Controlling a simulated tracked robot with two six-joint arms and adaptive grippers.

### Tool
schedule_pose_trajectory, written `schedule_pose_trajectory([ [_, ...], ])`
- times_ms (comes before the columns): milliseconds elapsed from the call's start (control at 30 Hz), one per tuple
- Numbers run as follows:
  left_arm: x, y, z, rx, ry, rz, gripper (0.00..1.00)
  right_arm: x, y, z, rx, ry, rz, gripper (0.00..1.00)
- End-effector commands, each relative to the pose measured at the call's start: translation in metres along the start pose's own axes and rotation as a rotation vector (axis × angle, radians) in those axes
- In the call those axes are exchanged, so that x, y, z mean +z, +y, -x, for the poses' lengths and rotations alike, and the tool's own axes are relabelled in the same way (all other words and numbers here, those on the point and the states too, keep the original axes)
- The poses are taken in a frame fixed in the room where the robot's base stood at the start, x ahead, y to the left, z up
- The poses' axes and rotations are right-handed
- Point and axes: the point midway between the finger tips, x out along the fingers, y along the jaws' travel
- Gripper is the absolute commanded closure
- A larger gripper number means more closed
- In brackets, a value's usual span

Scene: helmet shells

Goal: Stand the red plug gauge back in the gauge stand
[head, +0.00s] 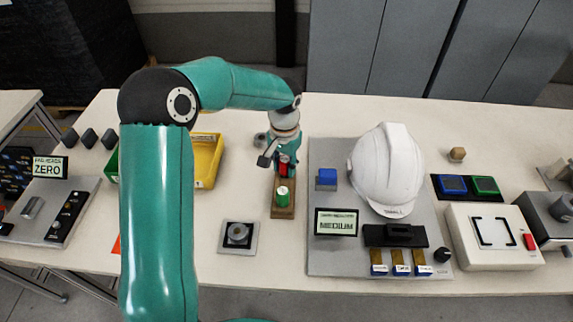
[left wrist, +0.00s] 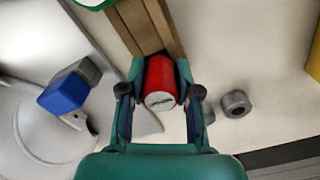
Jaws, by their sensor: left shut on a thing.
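My left gripper (head: 284,160) is shut on the red plug gauge (left wrist: 160,82), with a finger on each side of it in the left wrist view. The red gauge (head: 284,169) shows only partly between the fingers in the head view. It is at the far part of the narrow wooden gauge stand (head: 282,212); I cannot tell whether its lower end is in a hole or just above. The stand also shows in the left wrist view (left wrist: 148,28). A green gauge (head: 282,196) stands upright at the stand's near part. My right gripper is not in view.
A grey board (head: 325,258) with a white helmet shell (head: 386,168) and a blue block (head: 326,178) lies right of the stand. A yellow bin (head: 207,160) is to the left. A grey ring (left wrist: 235,104) lies beside the gripper. A square fixture (head: 238,237) sits at near left.

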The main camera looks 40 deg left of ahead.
Motion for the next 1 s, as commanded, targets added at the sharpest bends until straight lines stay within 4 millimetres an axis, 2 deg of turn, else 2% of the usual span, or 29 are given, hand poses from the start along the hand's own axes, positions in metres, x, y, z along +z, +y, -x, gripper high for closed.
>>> schedule_pose_trajectory([
  [1000,-0.0002,0.0005,-0.0102,0.000,0.000,-0.001,0.93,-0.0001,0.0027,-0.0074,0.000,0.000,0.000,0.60],
])
